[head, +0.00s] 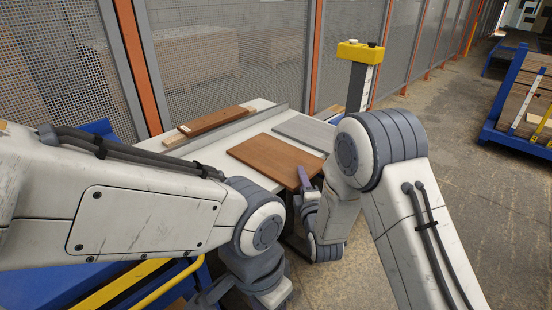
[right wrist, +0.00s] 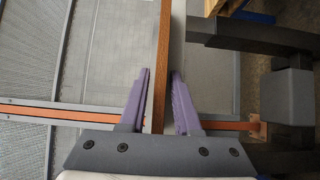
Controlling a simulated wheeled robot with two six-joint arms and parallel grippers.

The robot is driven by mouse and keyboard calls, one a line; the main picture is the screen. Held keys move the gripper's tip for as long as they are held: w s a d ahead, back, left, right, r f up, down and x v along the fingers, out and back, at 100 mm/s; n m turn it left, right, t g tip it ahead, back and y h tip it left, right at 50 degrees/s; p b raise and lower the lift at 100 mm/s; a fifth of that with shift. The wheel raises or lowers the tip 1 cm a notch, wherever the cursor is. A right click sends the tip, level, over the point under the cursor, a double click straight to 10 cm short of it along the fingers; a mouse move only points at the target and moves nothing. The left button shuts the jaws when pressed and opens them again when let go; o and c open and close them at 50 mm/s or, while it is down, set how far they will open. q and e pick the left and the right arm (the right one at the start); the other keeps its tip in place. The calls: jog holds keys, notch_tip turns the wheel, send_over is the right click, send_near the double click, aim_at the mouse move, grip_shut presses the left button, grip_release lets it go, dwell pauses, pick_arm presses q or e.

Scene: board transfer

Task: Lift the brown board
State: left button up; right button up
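The brown board (head: 270,155) lies flat on the white table, its front right corner toward my right arm. My right gripper (head: 305,180) is at that corner. In the right wrist view the board (right wrist: 161,50) appears edge-on between the two purple fingers of my right gripper (right wrist: 161,75). A narrow gap shows on each side of the board at the fingertips, so the fingers are around its edge without visibly pressing on it. My left arm comes in from the left over the table's front. Its wrist is low in front of the table, and its fingers do not show.
A grey board (head: 308,131) lies on the table right behind the brown one. A reddish-brown plank (head: 216,120) lies at the back left. A yellow-topped post (head: 360,52) stands behind the table. Mesh fencing runs behind. A blue rack (head: 515,140) stands far right, with open floor before it.

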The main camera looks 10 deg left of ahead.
grip_shut()
dwell(1.2)
